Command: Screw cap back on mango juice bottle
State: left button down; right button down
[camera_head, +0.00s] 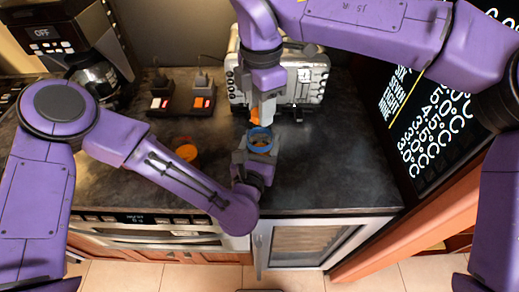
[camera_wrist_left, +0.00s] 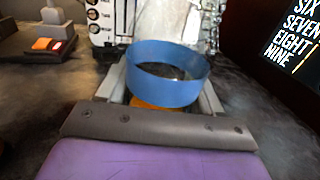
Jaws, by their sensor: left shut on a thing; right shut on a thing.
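The bottle (camera_head: 260,138) shows as a blue ring-shaped top, open and dark inside, with orange below it. My left gripper (camera_head: 257,157) is shut on it and holds it over the counter's front part. In the left wrist view the blue ring (camera_wrist_left: 168,82) stands between the two fingers, with orange (camera_wrist_left: 150,103) under it. My right gripper (camera_head: 262,110) comes down from above, just behind the blue ring, and is shut on a small orange piece (camera_head: 254,117) that looks like the cap. Most of that piece is hidden. I cannot tell whether it touches the ring.
Another round orange object (camera_head: 187,152) stands on the dark counter (camera_head: 330,170), left of my left gripper. A white appliance (camera_head: 305,77) stands behind the grippers. Dark blocks (camera_head: 181,98) and a coffee maker (camera_head: 75,45) are at the back left. A dark lettered panel (camera_head: 430,120) rises right.

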jog(key=m, duration=0.5)
jog(key=shift+m, duration=0.3)
jog(key=c, duration=0.6)
grip_release()
jog(key=shift+c, duration=0.2)
notch_tip(320, 180, up, 12)
pick_arm(q)
jog(key=shift+c, duration=0.5)
grip_release()
